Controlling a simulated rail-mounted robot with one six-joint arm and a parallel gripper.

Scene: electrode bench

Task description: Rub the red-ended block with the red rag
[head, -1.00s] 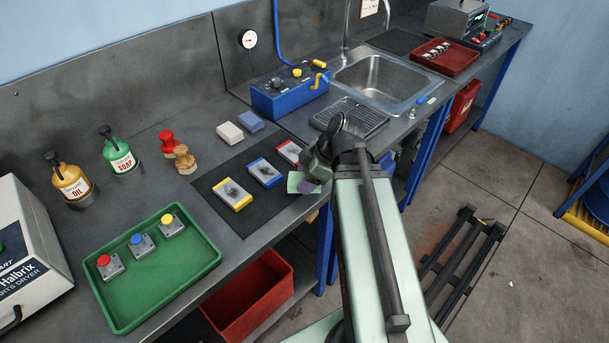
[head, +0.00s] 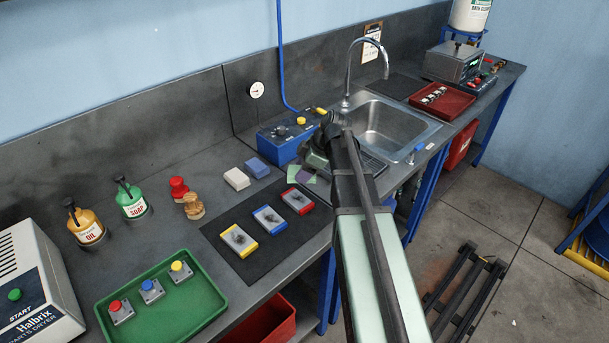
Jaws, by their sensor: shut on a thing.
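The red-ended block (head: 297,201) lies on the dark mat, pale grey with a dark smudge on top. My gripper (head: 309,171) is above and behind it in the head view, near the mat's back right corner. I cannot tell whether this thing touches anything. I see no plain red rag. A red, knob-topped thing (head: 178,187) stands on the bench left of the mat, apart from my gripper.
Blue-ended (head: 269,219) and yellow-ended (head: 238,241) blocks share the dark mat (head: 246,268).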

